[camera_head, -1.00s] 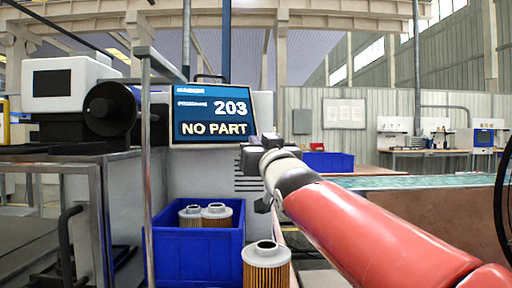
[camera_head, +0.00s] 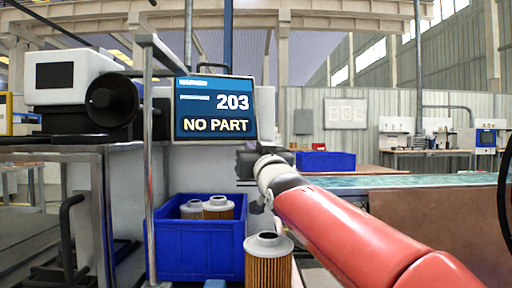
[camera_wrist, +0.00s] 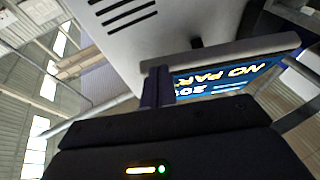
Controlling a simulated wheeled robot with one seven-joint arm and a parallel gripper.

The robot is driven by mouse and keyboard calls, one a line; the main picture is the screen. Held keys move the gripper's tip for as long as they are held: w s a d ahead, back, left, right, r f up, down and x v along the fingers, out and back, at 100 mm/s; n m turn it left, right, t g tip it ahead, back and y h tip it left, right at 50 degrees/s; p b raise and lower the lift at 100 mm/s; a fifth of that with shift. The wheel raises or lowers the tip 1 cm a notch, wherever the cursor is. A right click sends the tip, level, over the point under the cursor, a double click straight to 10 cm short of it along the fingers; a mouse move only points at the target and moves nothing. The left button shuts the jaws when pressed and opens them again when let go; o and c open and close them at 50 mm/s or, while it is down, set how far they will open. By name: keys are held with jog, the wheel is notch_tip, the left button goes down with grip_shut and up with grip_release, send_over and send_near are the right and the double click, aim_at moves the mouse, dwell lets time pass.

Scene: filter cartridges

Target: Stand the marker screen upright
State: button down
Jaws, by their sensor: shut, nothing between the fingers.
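The marker screen (camera_head: 215,108) is a blue panel reading "203" and "NO PART", in the middle of the head view. It looks close to upright, though its exact tilt is hard to judge. My gripper (camera_head: 243,162) is at the screen's lower right corner, its fingertips hard to make out there. In the wrist view the screen (camera_wrist: 225,80) appears upside down behind a grey frame edge. My closed fingers (camera_wrist: 156,86) stand right beside that edge, with nothing held. I cannot tell whether they touch it.
A blue bin (camera_head: 180,250) with filter cartridges (camera_head: 217,207) stands below the screen. Another cartridge (camera_head: 268,262) stands in front at the right. A metal post (camera_head: 149,170) rises left of the screen. A second blue bin (camera_head: 325,161) sits farther back.

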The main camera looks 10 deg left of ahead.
notch_tip(320, 180, up, 20)
jog(key=p, duration=0.6)
